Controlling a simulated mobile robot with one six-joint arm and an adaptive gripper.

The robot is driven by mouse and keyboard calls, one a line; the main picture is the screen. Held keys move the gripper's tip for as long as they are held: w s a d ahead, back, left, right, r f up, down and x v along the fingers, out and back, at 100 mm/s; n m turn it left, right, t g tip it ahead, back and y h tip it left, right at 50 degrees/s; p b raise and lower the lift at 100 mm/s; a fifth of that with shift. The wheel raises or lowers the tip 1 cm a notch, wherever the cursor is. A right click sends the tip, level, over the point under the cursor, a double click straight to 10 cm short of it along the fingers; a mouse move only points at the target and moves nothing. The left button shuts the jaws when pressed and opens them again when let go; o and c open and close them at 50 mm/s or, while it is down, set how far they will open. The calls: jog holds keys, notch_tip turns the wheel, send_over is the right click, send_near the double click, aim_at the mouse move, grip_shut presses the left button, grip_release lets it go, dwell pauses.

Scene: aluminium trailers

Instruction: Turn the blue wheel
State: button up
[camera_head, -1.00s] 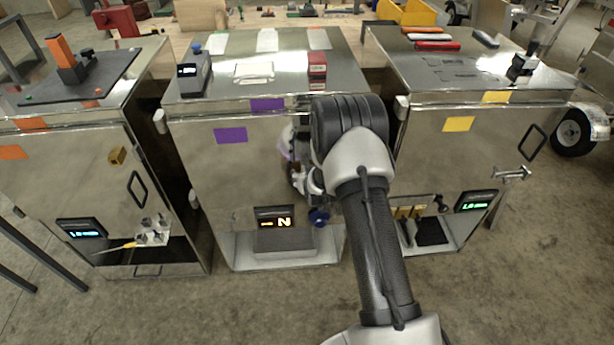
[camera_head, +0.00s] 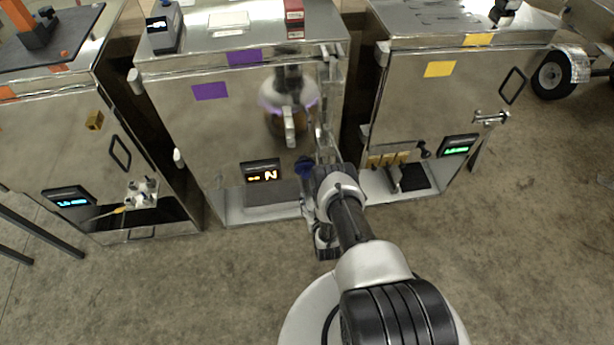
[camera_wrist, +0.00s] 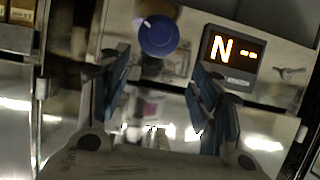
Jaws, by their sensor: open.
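The blue wheel (camera_head: 304,166) is a round knob low on the front of the middle metal trailer (camera_head: 215,135), right of a small display (camera_head: 261,172) with orange characters. In the wrist view the blue wheel (camera_wrist: 159,36) shows face-on, near the top centre, beyond the fingers. My gripper (camera_wrist: 158,72) is open, with its two blue-padded fingers apart and nothing between them. The wheel lies past the fingertips, not between them. In the head view my gripper (camera_head: 312,185) is just below and right of the wheel, partly hidden by my wrist.
The right trailer (camera_head: 470,95) has yellow tags, levers and a green display (camera_head: 458,146). The left trailer (camera_head: 60,120) has orange tags and a blue display (camera_head: 70,197). A shallow ledge (camera_head: 262,214) juts below the wheel. The floor in front is clear.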

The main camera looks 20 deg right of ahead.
aim_at(307, 175)
jog(key=b+x, duration=0.8)
jog(key=x, duration=0.8)
jog(key=shift+f, duration=0.1)
jog(key=shift+w+d+b, duration=0.2)
jog(key=shift+w+b, duration=0.15)
jog(key=shift+w, duration=0.25)
jog(key=shift+c, duration=0.3)
jog(key=c, duration=1)
